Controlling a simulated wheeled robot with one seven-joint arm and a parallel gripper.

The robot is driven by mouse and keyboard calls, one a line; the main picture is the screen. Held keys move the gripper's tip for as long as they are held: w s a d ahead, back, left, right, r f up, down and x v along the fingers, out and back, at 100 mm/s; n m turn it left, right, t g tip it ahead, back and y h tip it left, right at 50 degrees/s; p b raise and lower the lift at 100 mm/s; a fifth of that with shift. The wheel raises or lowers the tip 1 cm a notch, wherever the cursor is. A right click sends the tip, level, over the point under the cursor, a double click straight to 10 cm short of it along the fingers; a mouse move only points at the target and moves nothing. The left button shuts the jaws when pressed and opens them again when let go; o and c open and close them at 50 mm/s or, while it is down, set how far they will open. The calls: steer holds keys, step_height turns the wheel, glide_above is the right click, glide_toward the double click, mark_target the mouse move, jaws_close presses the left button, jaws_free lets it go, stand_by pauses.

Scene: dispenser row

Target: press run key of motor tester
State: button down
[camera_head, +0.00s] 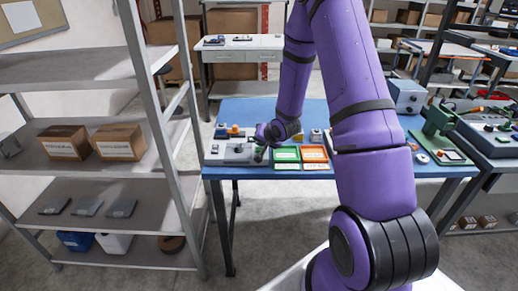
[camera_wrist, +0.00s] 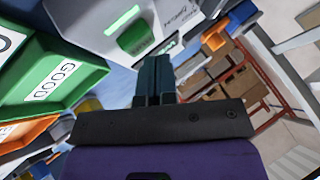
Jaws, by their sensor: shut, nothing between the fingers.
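A light grey device, which I take to be the motor tester (camera_head: 228,151), sits at the left front of the blue table. In the wrist view its panel (camera_wrist: 92,22) fills the top, with a lit green strip and a green key (camera_wrist: 135,38). I cannot read a run label on the key. My gripper (camera_wrist: 153,60) is shut and empty, its fingertips close below the green key. I cannot tell whether they touch it. In the head view my gripper (camera_head: 259,154) is small and dark at the device's right side, and my wrist hides part of the device.
A green tray (camera_head: 286,163) marked GOOD in the wrist view (camera_wrist: 95,72) and an orange tray (camera_head: 314,164) lie right of the device on the blue table (camera_head: 240,107). A grey shelf rack (camera_head: 75,170) with boxes stands at left. A green machine (camera_head: 438,122) stands at the right.

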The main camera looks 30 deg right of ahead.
mark_target(261, 148)
steer(key=shift+f, duration=0.5)
stand_by(0.5)
steer(key=shift+r, duration=0.95)
steer(key=shift+r, duration=0.1)
step_height(261, 148, up, 6)
steer(key=shift+f, duration=0.1)
stand_by(0.4)
stand_by(1.5)
